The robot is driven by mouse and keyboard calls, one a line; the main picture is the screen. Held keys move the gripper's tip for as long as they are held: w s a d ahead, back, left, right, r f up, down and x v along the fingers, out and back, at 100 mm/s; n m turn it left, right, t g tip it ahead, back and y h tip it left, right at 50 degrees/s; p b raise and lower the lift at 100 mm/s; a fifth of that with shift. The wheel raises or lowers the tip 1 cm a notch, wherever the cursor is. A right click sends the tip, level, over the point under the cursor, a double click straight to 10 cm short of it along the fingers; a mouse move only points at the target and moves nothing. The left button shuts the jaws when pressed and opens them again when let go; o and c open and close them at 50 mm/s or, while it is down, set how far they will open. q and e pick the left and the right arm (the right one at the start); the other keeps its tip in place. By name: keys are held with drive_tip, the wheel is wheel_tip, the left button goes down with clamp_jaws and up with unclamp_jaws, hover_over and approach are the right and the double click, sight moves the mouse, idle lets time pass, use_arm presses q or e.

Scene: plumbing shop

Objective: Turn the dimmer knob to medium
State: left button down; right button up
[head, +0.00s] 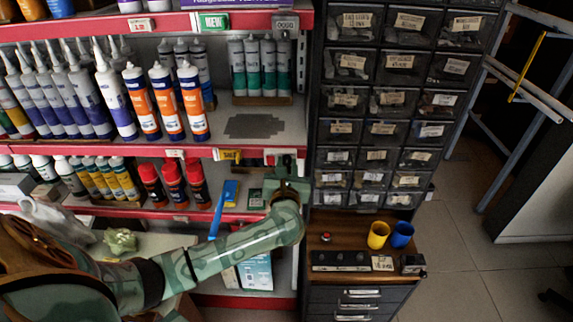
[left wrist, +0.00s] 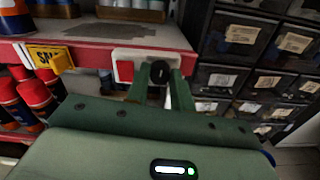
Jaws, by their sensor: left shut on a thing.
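The dimmer knob (left wrist: 159,70) is a round black knob on a pale plate (left wrist: 146,56) fixed to the red front edge of a shelf. A red square (left wrist: 125,71) sits on the plate to the left of the knob. My left gripper (left wrist: 160,80) has one green finger on each side of the knob and is shut on it. In the head view my left gripper (head: 287,168) reaches up to the shelf edge beside the drawer cabinet and hides most of the knob. The knob's setting cannot be read. My right gripper is in neither view.
Orange-and-blue tubes (head: 166,101) stand on the shelf to the left. Red spray cans (head: 172,180) stand below. A yellow tag (left wrist: 50,57) sticks out left of the plate. The drawer cabinet (head: 372,110) rises close on the right, above a wooden top with yellow (head: 378,235) and blue cups (head: 401,235).

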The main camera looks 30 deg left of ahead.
use_arm(q)
drive_tip(key=m+p, duration=0.3)
drive_tip(key=m, duration=0.1)
drive_tip(key=shift+r, duration=0.15)
drive_tip(key=m+p, duration=0.3)
drive_tip(key=m, duration=0.2)
drive_tip(key=shift+d, duration=0.1)
drive_tip(key=m+p, duration=0.2)
drive_tip(key=m, duration=0.1)
drive_tip(key=shift+m, duration=0.3)
drive_tip(key=shift+f+m+p, duration=0.25)
drive_tip(key=shift+m+p, duration=0.85)
drive_tip(key=shift+m, duration=0.7)
drive_tip(key=c, duration=1.5)
unclamp_jaws()
drive_tip(key=shift+w, duration=0.1)
drive_tip(key=shift+d, duration=0.1)
